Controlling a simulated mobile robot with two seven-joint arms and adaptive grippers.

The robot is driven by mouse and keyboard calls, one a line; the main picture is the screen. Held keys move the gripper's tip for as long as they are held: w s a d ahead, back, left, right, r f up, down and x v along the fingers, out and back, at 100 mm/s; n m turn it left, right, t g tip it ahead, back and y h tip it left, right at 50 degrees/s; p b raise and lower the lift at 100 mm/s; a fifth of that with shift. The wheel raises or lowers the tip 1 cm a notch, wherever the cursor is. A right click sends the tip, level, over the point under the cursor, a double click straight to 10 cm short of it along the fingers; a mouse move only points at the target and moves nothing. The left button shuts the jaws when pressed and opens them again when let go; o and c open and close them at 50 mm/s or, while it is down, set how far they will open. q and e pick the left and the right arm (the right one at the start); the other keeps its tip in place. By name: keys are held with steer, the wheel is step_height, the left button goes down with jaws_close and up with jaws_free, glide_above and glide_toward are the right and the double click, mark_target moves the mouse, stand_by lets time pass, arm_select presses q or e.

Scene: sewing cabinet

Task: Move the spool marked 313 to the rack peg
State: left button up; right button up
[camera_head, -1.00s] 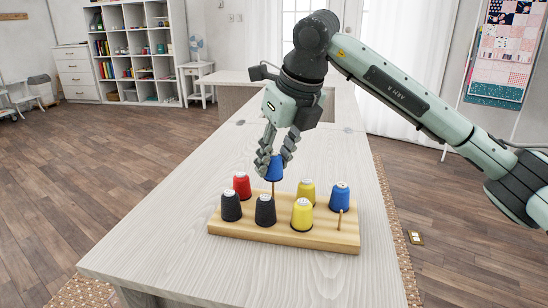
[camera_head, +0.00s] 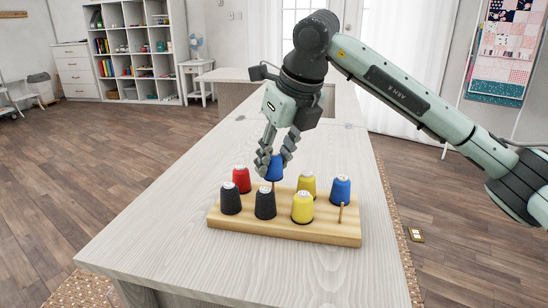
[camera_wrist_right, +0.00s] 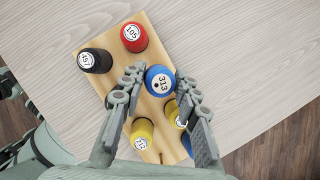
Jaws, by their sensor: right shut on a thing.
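The blue spool marked 313 (camera_head: 275,169) is held by my right gripper (camera_head: 276,152) over the back row of the wooden rack (camera_head: 285,233). A peg (camera_head: 273,186) shows just under the spool, in line with it; whether its tip is inside the spool is hidden. In the right wrist view the spool's label 313 (camera_wrist_right: 162,81) faces up between the two fingers of the right gripper (camera_wrist_right: 160,88). A bare peg (camera_head: 341,213) stands at the rack's front right. My left gripper is not in view.
A red spool (camera_head: 241,180) stands left of the held spool and a yellow one (camera_head: 306,184) to its right. Two black spools and another yellow spool (camera_head: 302,208) fill the front row; another blue spool (camera_head: 340,190) stands at the back right. The table (camera_head: 160,250) around is clear.

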steer(key=shift+f+b, duration=0.75)
steer(key=shift+f, duration=0.15)
steer(key=o, duration=0.9)
steer(key=shift+o, duration=0.2)
steer(key=v, duration=1.2)
